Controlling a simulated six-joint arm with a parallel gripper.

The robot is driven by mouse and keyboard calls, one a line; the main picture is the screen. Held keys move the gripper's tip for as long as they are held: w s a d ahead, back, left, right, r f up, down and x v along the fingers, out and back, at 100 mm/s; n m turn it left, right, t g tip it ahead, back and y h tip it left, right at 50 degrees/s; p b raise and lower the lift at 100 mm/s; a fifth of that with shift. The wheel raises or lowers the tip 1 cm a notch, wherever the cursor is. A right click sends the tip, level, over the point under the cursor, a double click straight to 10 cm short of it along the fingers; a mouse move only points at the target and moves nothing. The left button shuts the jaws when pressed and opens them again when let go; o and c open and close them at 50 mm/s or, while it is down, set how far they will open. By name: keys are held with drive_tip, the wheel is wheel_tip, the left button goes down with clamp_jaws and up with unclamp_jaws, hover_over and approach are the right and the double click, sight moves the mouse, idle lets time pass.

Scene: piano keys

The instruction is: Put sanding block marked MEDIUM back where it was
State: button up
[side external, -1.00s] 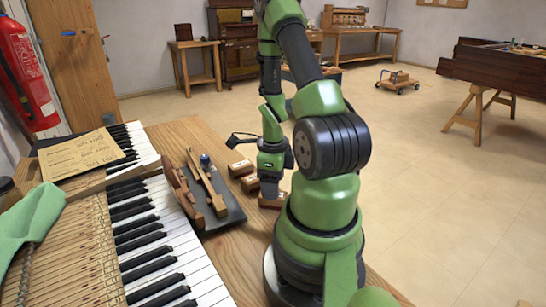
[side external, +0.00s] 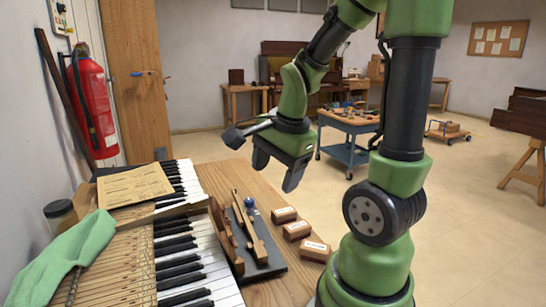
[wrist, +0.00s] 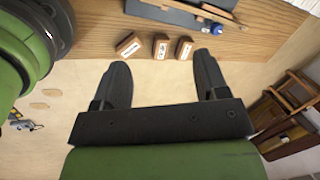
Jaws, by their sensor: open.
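Three small brown sanding blocks with pale labels sit in a row near the right edge of the wooden bench: a far block (side external: 285,214), a middle block (side external: 296,230) and a near block (side external: 315,249). Their lettering is too small to read, so I cannot tell which is MEDIUM. In the wrist view they show as a left block (wrist: 130,45), a centre block (wrist: 160,46) and a right block (wrist: 183,48). My gripper (side external: 277,172) is open and empty, raised above and apart from the blocks. Its spread fingers also show in the wrist view (wrist: 162,68).
A dark tray (side external: 264,266) with wooden tools and a blue-topped item lies left of the blocks. Piano keys (side external: 182,250), a paper (side external: 134,186) and a green cloth (side external: 62,257) are further left. A blue cart (side external: 347,140) stands on the floor behind.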

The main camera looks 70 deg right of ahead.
drive_tip(key=s+a+r+n+t+y, duration=0.1)
drive_tip(key=a+r+n, duration=0.3)
drive_tip(key=n, duration=0.5)
drive_tip(key=s+a+r+n+t+y, duration=0.2)
drive_tip(key=a+r+n+t, duration=0.1)
drive_tip(key=a+n, duration=0.6)
drive_tip(key=shift+s+a+r, duration=0.15)
drive_tip(key=shift+s+r, duration=0.05)
drive_tip(key=shift+r, duration=0.6)
